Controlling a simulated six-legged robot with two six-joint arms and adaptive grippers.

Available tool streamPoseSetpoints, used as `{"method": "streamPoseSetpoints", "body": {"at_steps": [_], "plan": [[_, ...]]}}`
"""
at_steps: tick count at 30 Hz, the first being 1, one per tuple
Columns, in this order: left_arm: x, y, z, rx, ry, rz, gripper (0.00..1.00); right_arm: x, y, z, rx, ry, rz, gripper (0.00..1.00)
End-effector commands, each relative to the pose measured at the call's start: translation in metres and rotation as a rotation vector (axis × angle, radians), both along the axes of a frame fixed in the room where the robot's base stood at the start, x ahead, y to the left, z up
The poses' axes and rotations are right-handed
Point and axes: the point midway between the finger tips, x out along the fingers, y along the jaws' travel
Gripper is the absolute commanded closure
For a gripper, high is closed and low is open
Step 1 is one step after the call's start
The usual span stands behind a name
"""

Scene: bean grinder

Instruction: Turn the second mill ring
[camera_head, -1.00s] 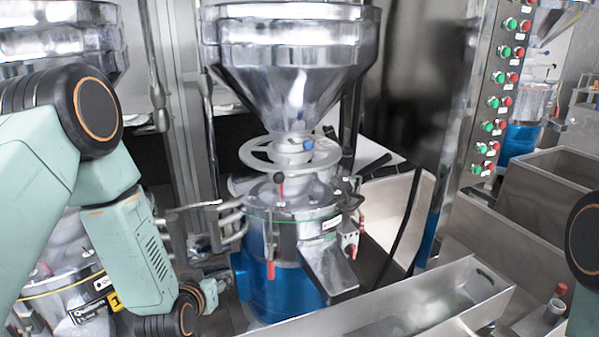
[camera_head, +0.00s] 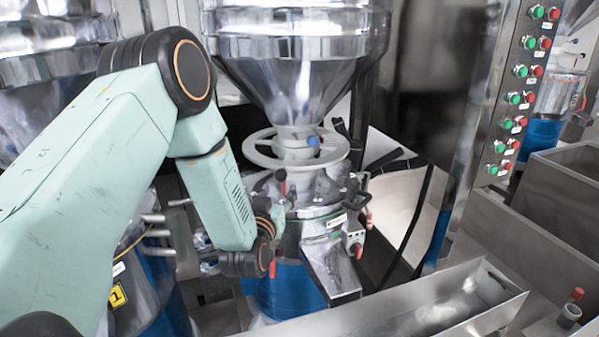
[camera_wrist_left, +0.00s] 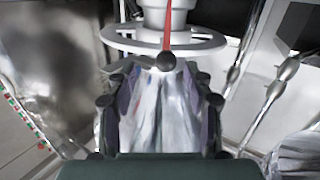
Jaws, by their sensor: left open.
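The grey spoked ring (camera_head: 262,157) of the middle mill sits level around the neck under a steel hopper (camera_head: 297,78). The mill's steel and blue body (camera_head: 290,291) stands below it. My left gripper (camera_head: 276,212) is at the mill's left front, below the ring; its fingers are small and partly hidden in the head view. In the left wrist view my left gripper (camera_wrist_left: 160,92) is open, with its fingers apart and the mill's shiny metal between and beyond them. The ring (camera_wrist_left: 120,39) lies ahead, beyond the fingertips. My right gripper is not in view.
A red lever with a dark ball knob (camera_wrist_left: 166,62) stands near the fingertips. A discharge chute (camera_head: 331,270) juts out at the mill's front right. A steel trough (camera_head: 440,312) and a button panel (camera_head: 519,95) are on the right. Another mill with a yellow label (camera_head: 118,295) stands at left.

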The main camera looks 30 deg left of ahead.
Motion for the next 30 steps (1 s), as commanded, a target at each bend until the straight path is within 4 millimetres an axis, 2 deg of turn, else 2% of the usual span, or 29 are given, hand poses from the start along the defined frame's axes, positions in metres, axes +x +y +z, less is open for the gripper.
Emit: {"method": "streamPoseSetpoints", "body": {"at_steps": [3, 7, 21, 30], "plan": [[-0.003, 0.005, 0.009, 0.020, -0.037, 0.014, 0.48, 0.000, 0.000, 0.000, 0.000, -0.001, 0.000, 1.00], [0.001, 0.011, 0.011, 0.029, -0.043, 0.020, 0.48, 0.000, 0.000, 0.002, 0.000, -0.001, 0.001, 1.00], [0.059, 0.031, 0.011, 0.028, -0.041, 0.019, 0.48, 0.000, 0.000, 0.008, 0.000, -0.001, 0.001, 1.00], [0.071, 0.033, 0.011, 0.027, -0.039, 0.017, 0.48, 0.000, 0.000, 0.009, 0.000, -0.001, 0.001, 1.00]]}}
